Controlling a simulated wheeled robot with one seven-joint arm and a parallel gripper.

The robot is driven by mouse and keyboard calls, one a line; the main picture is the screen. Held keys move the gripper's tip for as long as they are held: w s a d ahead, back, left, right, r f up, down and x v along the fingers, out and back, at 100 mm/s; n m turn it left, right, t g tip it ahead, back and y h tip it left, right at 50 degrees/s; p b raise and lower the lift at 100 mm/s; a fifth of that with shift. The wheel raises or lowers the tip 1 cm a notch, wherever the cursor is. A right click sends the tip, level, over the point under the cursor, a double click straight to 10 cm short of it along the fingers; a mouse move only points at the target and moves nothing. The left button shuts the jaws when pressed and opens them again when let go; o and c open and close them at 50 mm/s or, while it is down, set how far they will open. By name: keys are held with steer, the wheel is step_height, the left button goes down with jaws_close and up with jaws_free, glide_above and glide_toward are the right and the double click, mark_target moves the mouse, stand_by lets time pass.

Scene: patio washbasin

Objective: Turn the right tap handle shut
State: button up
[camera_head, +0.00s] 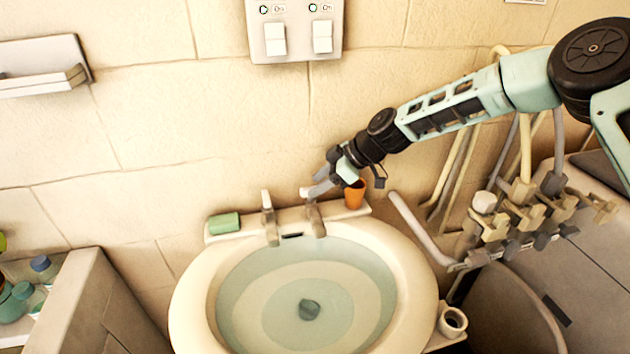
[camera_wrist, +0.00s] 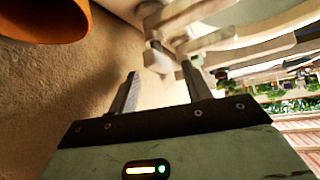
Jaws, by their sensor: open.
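The washbasin (camera_head: 190,310) has two taps on its back ledge. The left tap (camera_head: 269,228) has a pale handle standing upright. The right tap (camera_head: 316,222) has a pale handle (camera_head: 306,192), partly hidden by my gripper in the head view. My gripper (camera_head: 318,186) is just above and beside the right tap. In the wrist view my gripper (camera_wrist: 162,82) is open, with nothing between its fingers. The pale taps (camera_wrist: 163,58) show just beyond the fingertips. I cannot tell whether a finger touches the handle.
An orange cup (camera_head: 354,196) stands on the ledge close to my gripper, and it also shows in the wrist view (camera_wrist: 45,22). A green soap bar (camera_head: 224,223) lies at the ledge's left end. Pipes and valves (camera_head: 520,215) crowd the right side.

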steer(key=shift+x, duration=1)
